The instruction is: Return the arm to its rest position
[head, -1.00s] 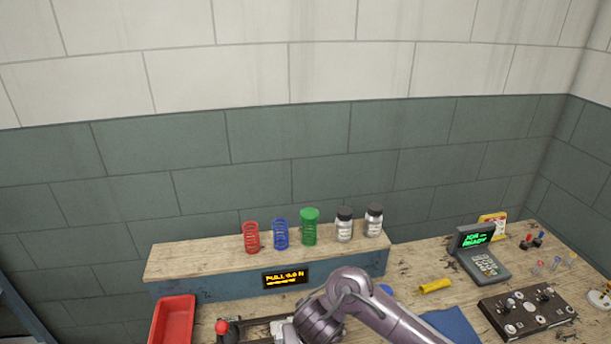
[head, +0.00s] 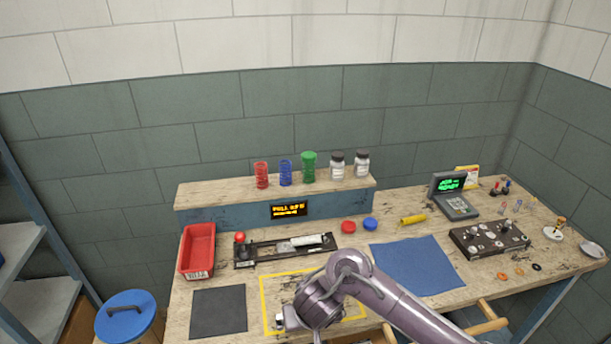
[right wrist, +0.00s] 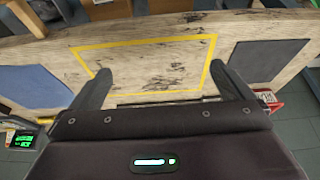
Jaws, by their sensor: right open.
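My right arm (head: 385,305), purple-grey, comes in from the lower right in the head view and bends over the bench's front part. Its wrist hangs over the yellow-outlined square (head: 264,305), hiding part of it. In the right wrist view my right gripper (right wrist: 162,88) is open, its two dark fingers wide apart with nothing between them. The square's yellow outline (right wrist: 145,41) shows past and between the fingers. The fingertips cannot be made out in the head view. My left gripper is in neither view.
Behind the arm stand a puller fixture (head: 270,250), a red tray (head: 198,250) and a shelf (head: 225,194) with springs and jars. A blue mat (head: 418,266), a dark mat (head: 218,312) and a control box (head: 490,238) lie around. A blue-lidded bin (head: 125,318) stands left.

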